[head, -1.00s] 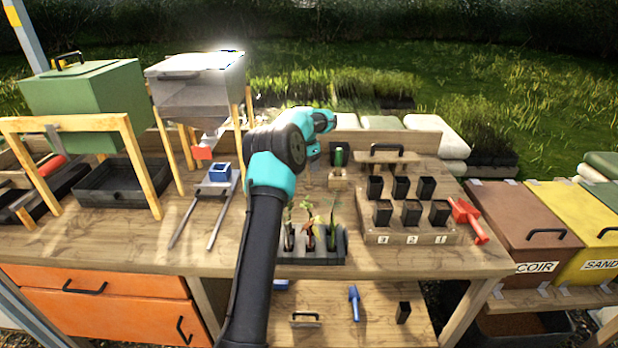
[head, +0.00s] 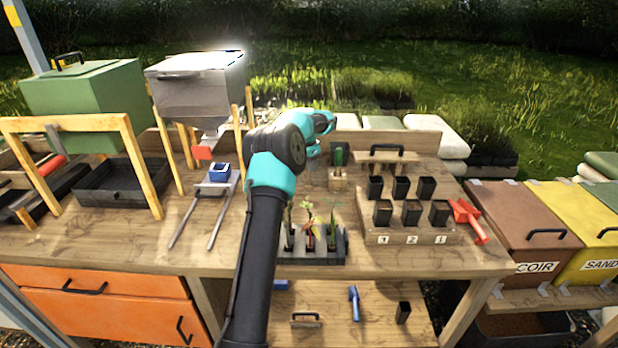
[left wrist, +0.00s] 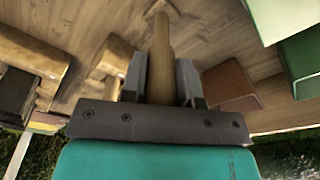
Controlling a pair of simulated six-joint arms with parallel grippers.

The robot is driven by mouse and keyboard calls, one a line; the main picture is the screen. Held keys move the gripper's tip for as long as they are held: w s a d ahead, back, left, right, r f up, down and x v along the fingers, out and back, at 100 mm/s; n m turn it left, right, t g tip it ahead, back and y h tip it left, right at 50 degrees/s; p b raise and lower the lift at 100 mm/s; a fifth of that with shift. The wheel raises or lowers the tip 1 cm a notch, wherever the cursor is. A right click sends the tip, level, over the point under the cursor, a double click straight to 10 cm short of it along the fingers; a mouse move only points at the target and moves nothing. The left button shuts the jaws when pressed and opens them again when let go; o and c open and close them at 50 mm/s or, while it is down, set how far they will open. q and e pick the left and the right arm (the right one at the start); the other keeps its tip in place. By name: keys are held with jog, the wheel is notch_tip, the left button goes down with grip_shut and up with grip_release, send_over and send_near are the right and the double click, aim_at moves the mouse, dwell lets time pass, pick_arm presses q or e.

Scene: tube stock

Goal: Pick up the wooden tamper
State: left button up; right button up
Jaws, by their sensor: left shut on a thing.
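The wooden tamper (left wrist: 160,45) shows in the left wrist view as a pale brown round handle with a wider end at the top of the picture. My left gripper (left wrist: 161,80) is shut on it, one grey finger on each side of the handle. In the head view my left gripper (head: 314,150) is small, at the back middle of the bench, partly hidden by my own wrist. I cannot make out the tamper clearly there. My right gripper is in neither view.
A grey tray (head: 313,258) of seedlings stands in front of my gripper. A wooden rack (head: 398,237) with several black pots and a red scoop (head: 468,220) are to the right. A metal hopper (head: 198,85) stands left. The bench's front right is clear.

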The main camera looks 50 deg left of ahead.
pick_arm(q)
grip_shut()
jog(key=shift+r, duration=0.1)
jog(key=shift+r, duration=1.5)
jog(key=shift+d+r, duration=0.1)
jog(key=shift+r, duration=0.1)
jog(key=s+d+r, duration=0.1)
jog(key=s+d, duration=0.9)
jog(key=d, duration=0.2)
jog(key=shift+s+r, duration=0.2)
jog(key=shift+s, duration=0.1)
